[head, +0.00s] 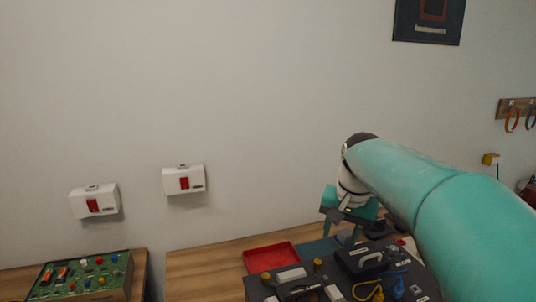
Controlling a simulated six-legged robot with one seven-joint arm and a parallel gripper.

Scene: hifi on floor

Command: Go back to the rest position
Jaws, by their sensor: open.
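My teal arm reaches in from the right edge of the head view and bends down at a white and dark wrist. My gripper (345,236) hangs below that wrist, near the back edge of the wooden table (205,266). It is open, and I see nothing between its fingers. It is small in the view, and its gap above the table or the items there is hard to judge.
A dark panel (262,290) with a black handled box (362,258) and yellow and blue cables stands below my gripper. A red tray (270,257) is left of it. A green board (85,275) lies far left. Two white switch boxes (94,201) (184,180) are on the wall.

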